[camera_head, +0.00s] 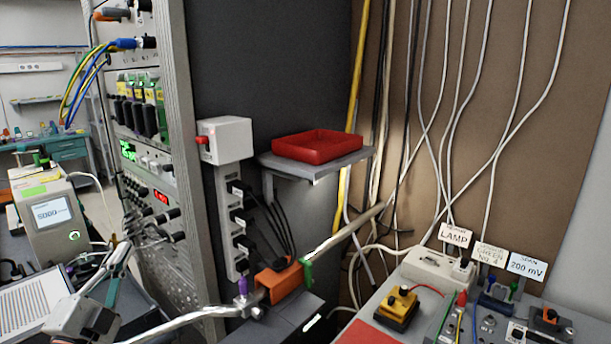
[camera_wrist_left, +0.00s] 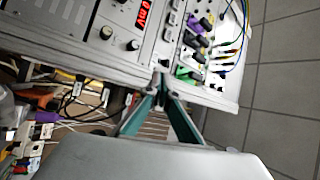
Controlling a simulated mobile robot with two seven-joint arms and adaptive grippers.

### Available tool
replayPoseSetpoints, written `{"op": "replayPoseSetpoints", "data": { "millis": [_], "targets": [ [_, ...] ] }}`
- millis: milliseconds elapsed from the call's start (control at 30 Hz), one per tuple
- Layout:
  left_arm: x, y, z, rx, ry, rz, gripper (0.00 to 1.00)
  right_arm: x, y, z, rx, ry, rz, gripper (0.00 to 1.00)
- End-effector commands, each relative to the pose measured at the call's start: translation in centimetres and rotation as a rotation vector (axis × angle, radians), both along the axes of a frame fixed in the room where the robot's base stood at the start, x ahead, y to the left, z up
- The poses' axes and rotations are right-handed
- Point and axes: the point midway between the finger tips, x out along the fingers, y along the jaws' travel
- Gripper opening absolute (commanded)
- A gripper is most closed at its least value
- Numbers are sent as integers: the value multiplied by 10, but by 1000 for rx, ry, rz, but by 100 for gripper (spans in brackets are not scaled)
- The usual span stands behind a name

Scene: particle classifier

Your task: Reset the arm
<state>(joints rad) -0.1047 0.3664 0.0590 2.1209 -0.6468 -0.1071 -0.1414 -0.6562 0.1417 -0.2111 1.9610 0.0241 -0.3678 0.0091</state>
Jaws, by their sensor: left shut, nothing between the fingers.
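My left gripper (camera_head: 130,241) comes in at the lower left of the head view, its fingers pointing up and away, in front of the instrument rack. In the left wrist view the two green-sided fingers of my left gripper (camera_wrist_left: 160,80) meet at their tips. They are shut with nothing between them. The fingertips appear in front of the lower edge of the rack (camera_wrist_left: 110,62) there; I cannot tell the gap. My right gripper is not in view.
The instrument rack (camera_head: 174,90) stands left of centre. A red tray (camera_head: 318,147) sits on a grey wall shelf (camera_head: 285,165). A display box (camera_head: 49,218) stands at the left. A bench with a labelled lamp box (camera_head: 437,268) is at lower right. Cables hang behind. Tiled floor (camera_wrist_left: 285,100) shows clear.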

Motion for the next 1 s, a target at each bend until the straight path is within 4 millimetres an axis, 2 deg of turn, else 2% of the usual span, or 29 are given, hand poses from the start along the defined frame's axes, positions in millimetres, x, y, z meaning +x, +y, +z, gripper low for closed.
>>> {"op": "replayPoseSetpoints", "data": {
  "millis": [33, 167, 200, 267, 400, 500, 600, 700, 800, 900, 1000],
  "targets": [
    [-2, -6, -35, -58, 70, -15, 0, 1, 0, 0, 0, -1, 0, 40],
    [-16, -24, -118, -219, 241, -48, 0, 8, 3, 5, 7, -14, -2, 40],
    [-23, -31, -144, -270, 296, -56, 0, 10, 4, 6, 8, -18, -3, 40],
    [-36, -41, -182, -348, 378, -64, 0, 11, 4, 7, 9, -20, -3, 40],
    [-76, -71, -266, -523, 567, -73, 0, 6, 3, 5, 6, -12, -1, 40],
    [-112, -94, -321, -645, 699, -69, 0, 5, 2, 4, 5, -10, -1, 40],
    [-150, -118, -366, -759, 820, -60, 0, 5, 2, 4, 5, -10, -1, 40],
    [-185, -139, -399, -851, 917, -48, 0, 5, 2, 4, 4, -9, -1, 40],
    [-210, -154, -419, -917, 983, -38, 0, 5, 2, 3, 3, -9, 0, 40],
    [-224, -163, -430, -954, 1020, -32, 0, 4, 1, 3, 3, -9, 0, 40],
    [-229, -166, -434, -966, 1033, -29, 0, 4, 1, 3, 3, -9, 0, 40]
  ]
}}
